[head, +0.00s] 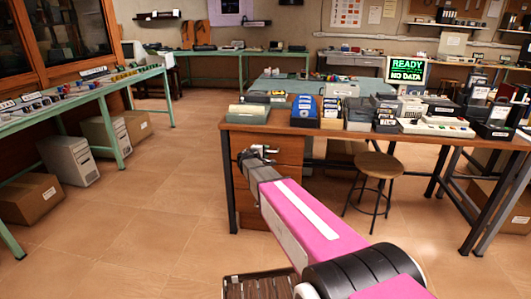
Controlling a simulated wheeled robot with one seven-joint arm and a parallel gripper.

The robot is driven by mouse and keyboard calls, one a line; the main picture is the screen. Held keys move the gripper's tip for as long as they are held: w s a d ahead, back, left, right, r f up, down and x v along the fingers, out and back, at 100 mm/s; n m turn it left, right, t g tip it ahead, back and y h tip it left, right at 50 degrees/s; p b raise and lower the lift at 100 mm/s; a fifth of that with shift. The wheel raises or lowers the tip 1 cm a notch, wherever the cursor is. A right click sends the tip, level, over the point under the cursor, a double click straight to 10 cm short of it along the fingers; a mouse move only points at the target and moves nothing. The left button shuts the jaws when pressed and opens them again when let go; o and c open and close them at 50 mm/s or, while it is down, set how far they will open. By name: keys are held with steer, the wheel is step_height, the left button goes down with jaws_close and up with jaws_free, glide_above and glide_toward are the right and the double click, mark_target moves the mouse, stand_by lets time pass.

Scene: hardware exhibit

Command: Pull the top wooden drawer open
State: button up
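The wooden drawer unit (287,173) stands under the left end of a desk, its drawers stacked one above another. Its top drawer (288,146) looks closed, with its front about flush with the unit. My pink and white arm reaches from the lower right, and my gripper (256,153) is at the left part of the top drawer's front. A small metallic piece shows by the fingers; I cannot tell whether it is the drawer's handle or part of my gripper. The fingers are too small and dark to tell if they are open, shut or touching the drawer. My arm hides much of the lower drawers.
A round stool (378,165) stands right of the drawers. A green bench (60,105) lines the left. The tiled floor (150,195) left of the drawers is clear.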

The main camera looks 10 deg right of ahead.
steer(key=shift+w+d+f, duration=0.1)
steer(key=shift+w+d, duration=0.2)
steer(key=shift+w, duration=0.05)
jaws_close()
steer(key=shift+s, duration=0.1)
